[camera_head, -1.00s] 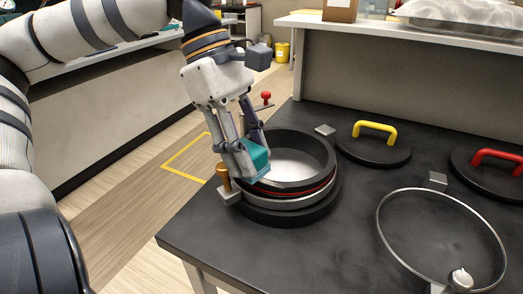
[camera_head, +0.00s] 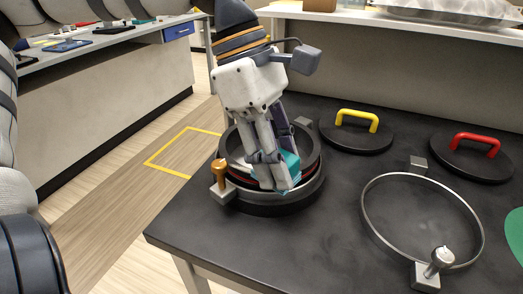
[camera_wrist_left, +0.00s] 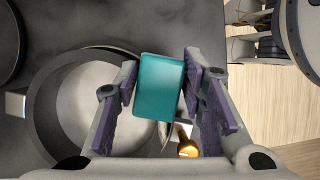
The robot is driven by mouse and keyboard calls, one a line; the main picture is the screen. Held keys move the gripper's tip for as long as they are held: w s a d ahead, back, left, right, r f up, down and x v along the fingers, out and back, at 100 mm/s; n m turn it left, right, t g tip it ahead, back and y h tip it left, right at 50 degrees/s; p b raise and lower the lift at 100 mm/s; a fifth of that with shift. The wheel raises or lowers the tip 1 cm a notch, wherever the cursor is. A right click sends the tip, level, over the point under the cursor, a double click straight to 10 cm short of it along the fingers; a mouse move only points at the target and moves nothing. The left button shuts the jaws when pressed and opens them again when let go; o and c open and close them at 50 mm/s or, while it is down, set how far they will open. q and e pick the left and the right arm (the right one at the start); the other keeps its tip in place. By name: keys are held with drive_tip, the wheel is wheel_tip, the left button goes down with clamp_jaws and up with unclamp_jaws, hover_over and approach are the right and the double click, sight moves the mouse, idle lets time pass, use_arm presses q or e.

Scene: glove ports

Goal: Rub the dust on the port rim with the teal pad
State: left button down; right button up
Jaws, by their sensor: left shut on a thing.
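My left gripper (camera_head: 275,180) is shut on the teal pad (camera_head: 290,168) and points down over the round port. In the left wrist view the teal pad (camera_wrist_left: 160,85) sits between both fingers (camera_wrist_left: 161,95). The port rim (camera_head: 315,160) is a thick black ring with a red band, standing on the dark table. The pad overlaps the front right part of the rim; I cannot tell whether it touches. The rim also shows in the left wrist view (camera_wrist_left: 40,105). No dust can be made out. My right gripper is not in view.
A brass-knobbed clamp (camera_head: 219,175) stands at the port's left front. A yellow-handled lid (camera_head: 350,138) and a red-handled lid (camera_head: 472,160) lie behind and right. An open metal ring (camera_head: 368,225) with a latch lies at right. Bare table (camera_head: 290,245) is in front.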

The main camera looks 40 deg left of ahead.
use_arm(q)
drive_tip(key=shift+d, duration=0.1)
drive_tip(key=shift+r, duration=3.05)
drive_tip(key=shift+r, duration=1.45)
